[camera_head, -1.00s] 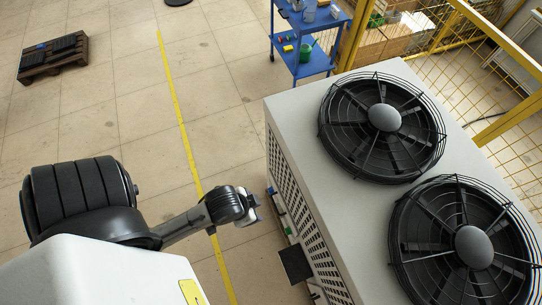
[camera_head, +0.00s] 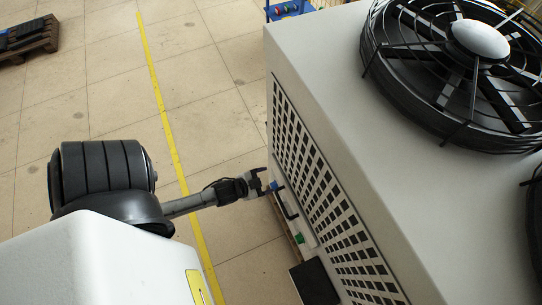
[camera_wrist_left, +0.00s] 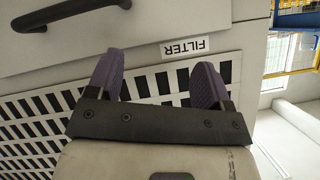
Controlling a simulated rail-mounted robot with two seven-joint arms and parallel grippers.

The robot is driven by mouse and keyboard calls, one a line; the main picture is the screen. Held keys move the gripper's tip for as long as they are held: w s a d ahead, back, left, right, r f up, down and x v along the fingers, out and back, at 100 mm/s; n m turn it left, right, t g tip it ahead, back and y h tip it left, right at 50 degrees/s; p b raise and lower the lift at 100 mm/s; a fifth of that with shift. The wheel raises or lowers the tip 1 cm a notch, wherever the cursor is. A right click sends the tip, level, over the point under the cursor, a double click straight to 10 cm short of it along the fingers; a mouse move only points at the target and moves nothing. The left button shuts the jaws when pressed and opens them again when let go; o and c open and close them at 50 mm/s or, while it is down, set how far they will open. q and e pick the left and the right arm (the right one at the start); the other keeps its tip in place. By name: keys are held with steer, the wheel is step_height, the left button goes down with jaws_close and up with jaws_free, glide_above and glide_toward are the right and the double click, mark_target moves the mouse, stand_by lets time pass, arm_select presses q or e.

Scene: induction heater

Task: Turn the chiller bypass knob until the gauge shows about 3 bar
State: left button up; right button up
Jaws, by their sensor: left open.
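The chiller (camera_head: 320,60) is a big grey box with black fans on top and a slotted grille on its left side. My left gripper (camera_head: 272,182) is at that side, above the grille's lower edge, with a small blue part (camera_head: 276,187) right by its fingertips. I cannot tell if they touch, or if this part is the bypass knob. In the left wrist view its two purple fingers (camera_wrist_left: 157,75) are apart and empty, in front of a grey panel with a FILTER label (camera_wrist_left: 186,47). No gauge can be made out. My right gripper is not in view.
A black bar handle (camera_wrist_left: 70,12) is on the panel in the wrist view, above the grille (camera_wrist_left: 50,125). In the head view a green part (camera_head: 299,237) and a dark flat plate (camera_head: 314,283) sit low beside the chiller.

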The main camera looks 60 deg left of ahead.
arm_select(q)
steer(key=s+a+f+m+t+h+b, duration=0.1)
steer(key=s+a+f+t+b, duration=0.1)
steer(key=f+b, duration=0.65)
steer(key=s+a+f+m+t+b, duration=0.1)
steer(key=a+f+b, duration=0.2)
steer(key=f+b, duration=0.55)
steer(key=m+t+h+b, duration=0.2)
steer(key=b, duration=0.6)
glide_toward(274, 186)
steer(key=w+f+b, duration=0.2)
steer(key=w+b, duration=0.2)
steer(key=w, duration=0.4)
steer(key=shift+w+d+b, duration=0.25)
steer(key=shift+w+b, duration=0.1)
steer(key=shift+b, duration=0.05)
steer(key=shift+f, duration=0.15)
steer(key=c, duration=0.9)
